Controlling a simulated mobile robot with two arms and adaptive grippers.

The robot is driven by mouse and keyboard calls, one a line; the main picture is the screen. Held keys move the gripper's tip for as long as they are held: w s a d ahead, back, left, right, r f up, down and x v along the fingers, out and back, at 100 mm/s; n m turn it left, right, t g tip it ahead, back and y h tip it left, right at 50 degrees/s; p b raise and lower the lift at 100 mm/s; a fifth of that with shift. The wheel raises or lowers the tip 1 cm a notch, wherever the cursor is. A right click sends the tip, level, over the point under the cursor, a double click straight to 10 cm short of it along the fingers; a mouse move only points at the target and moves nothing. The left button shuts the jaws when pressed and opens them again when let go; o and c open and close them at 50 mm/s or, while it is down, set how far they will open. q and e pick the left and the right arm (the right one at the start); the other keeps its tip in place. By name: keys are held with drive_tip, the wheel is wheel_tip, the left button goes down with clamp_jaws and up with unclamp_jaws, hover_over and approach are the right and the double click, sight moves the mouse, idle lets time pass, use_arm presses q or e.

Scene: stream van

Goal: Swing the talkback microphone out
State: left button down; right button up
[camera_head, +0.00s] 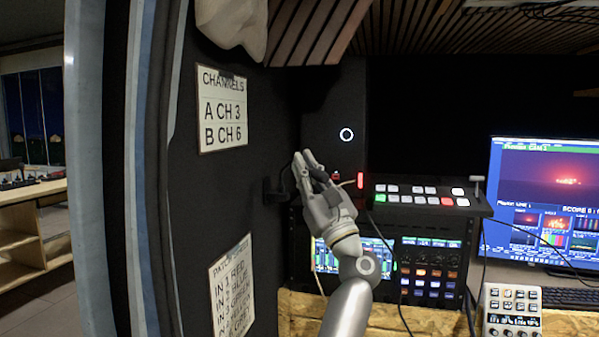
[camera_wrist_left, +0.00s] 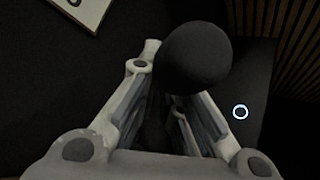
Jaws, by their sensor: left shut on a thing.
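My left gripper (camera_head: 308,164) reaches up toward the dark side wall, left of the switcher panel. Its fingers are closed on the talkback microphone. In the left wrist view the microphone's round black foam head (camera_wrist_left: 195,58) sticks out beyond the fingers, and its thin dark stem runs down between them. In the head view the microphone is mostly hidden by the hand and hard to tell from the black wall. A small dark bracket (camera_head: 275,189) shows on the wall just left of the hand. My right gripper is not in view.
A switcher panel (camera_head: 425,199) with lit buttons sits right of the hand, above an audio rack (camera_head: 430,270). A monitor (camera_head: 540,200) and a white keypad (camera_head: 512,310) stand farther right. A channels sign (camera_head: 222,108) hangs on the wall. Thin cables run near the hand.

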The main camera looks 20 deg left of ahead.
use_arm(q)
drive_tip(key=c, duration=1.7)
unclamp_jaws()
drive_tip(key=shift+o, duration=0.5)
drive_tip(key=v, duration=0.7)
drive_tip(key=shift+d+f, duration=0.2)
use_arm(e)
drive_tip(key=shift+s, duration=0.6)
use_arm(q)
drive_tip(key=shift+s, duration=0.1)
